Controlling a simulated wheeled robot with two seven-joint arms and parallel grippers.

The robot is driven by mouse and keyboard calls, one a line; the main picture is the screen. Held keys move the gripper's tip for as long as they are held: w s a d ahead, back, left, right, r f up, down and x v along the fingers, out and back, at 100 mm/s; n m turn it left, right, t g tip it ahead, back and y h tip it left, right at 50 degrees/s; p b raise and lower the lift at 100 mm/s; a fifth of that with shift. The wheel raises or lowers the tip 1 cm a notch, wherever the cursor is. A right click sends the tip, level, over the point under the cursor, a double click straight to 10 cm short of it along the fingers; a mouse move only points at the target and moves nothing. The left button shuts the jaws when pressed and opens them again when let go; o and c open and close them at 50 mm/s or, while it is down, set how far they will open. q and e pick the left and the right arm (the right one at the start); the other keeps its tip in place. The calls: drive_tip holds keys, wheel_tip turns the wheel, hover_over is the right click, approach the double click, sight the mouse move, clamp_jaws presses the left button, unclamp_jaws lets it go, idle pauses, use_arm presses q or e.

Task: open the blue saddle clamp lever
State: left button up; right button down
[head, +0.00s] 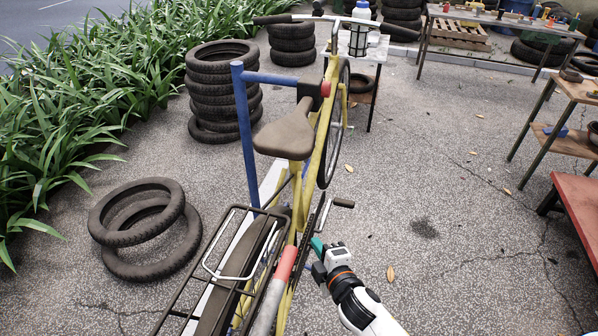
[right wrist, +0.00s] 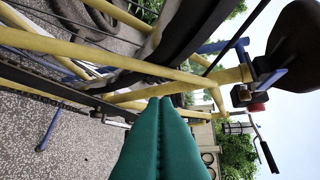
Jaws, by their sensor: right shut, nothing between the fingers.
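The yellow bicycle (head: 318,155) stands with its brown saddle (head: 286,133) above the frame. In the right wrist view, the saddle (right wrist: 297,45) is at the upper right, above a dark clamp area with a small blue part (right wrist: 272,80). I cannot tell surely whether that part is the clamp lever; in the head view the saddle hides this area. My right gripper (head: 317,244) is low, right of the bicycle frame and below the saddle. Its teal fingers (right wrist: 160,105) are shut together and empty, pointing along the frame and apart from the saddle clamp.
A blue stand post (head: 245,140) rises left of the saddle. The rear rack (head: 225,270) and a grey tube with a red end (head: 285,264) lie left of my right gripper. Tyres (head: 222,85) stack behind. Paving on the right is mostly open, with a red bench (head: 582,205) beyond.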

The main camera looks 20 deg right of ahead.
wheel_tip(320, 180, up, 14)
drive_tip(key=a+n+t, duration=0.1)
drive_tip(key=n+t, duration=0.1)
drive_tip(key=shift+f+t+y+p, duration=0.2)
drive_tip(key=shift+t+y+p, duration=0.1)
drive_tip(key=shift+t, duration=0.1)
drive_tip(key=w+p, duration=0.2)
drive_tip(key=w, duration=0.7)
drive_tip(key=shift+w+a, duration=0.4)
drive_tip(key=shift+d, duration=0.1)
